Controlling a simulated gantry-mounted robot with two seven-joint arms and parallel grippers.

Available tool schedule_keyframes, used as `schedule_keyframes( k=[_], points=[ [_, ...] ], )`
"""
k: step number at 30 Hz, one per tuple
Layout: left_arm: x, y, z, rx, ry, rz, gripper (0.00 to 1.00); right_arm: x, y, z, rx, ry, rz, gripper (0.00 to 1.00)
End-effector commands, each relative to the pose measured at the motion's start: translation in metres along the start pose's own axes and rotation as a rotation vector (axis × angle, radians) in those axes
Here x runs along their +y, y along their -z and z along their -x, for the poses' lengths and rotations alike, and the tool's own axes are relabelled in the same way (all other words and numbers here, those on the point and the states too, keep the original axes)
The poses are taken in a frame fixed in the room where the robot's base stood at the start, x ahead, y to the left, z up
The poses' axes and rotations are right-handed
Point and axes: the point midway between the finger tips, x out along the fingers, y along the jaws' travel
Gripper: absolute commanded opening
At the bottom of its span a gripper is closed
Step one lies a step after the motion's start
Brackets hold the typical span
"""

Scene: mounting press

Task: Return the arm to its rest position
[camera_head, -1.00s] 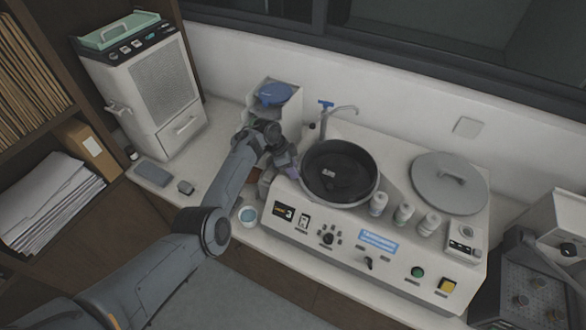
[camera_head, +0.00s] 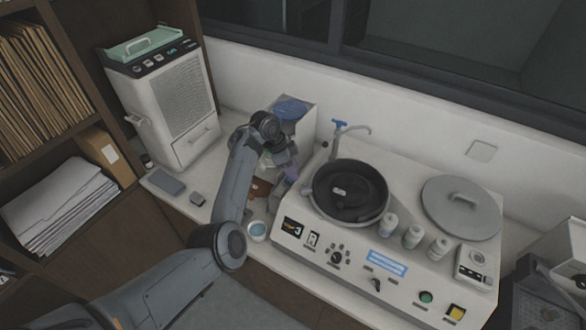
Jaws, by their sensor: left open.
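My left arm comes in from the lower left and bends up over the counter (camera_head: 222,162). My left gripper (camera_head: 284,178) is at its far end, between the white box-shaped machine with the blue top (camera_head: 292,110) and the polishing machine (camera_head: 385,262). It is open, small in the view and partly hidden by my own wrist. I cannot see anything held in it. A small reddish-brown item (camera_head: 262,188) shows on the counter below the wrist. My right gripper does not show.
A white cabinet with a green tray on top (camera_head: 165,100) stands at the back left. A small cup (camera_head: 257,231) stands near the counter's front edge. Several white bottles (camera_head: 413,236) stand beside the black bowl (camera_head: 350,191). A shelf with papers (camera_head: 65,205) is at the left.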

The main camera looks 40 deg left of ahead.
Motion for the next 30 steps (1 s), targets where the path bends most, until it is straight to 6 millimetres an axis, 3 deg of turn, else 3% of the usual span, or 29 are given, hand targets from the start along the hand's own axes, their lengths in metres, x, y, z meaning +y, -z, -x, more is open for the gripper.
schedule_keyframes(
  k=[8,11,17,23,26,30],
  points=[
    [0.001,-0.005,-0.002,-0.012,0.005,0.014,0.45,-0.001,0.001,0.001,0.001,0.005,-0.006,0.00],
    [0.004,-0.021,-0.007,-0.047,0.024,0.052,0.45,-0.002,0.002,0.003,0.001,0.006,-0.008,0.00],
    [0.025,-0.081,-0.021,-0.182,0.122,0.202,0.45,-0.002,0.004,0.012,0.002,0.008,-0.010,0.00],
    [0.082,-0.129,-0.029,-0.295,0.268,0.342,0.45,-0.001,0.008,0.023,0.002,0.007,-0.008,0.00],
    [0.123,-0.140,-0.030,-0.312,0.327,0.387,0.45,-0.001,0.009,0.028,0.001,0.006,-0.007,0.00],
    [0.193,-0.142,-0.027,-0.290,0.376,0.439,0.45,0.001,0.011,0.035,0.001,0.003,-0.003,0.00]
  ],
)
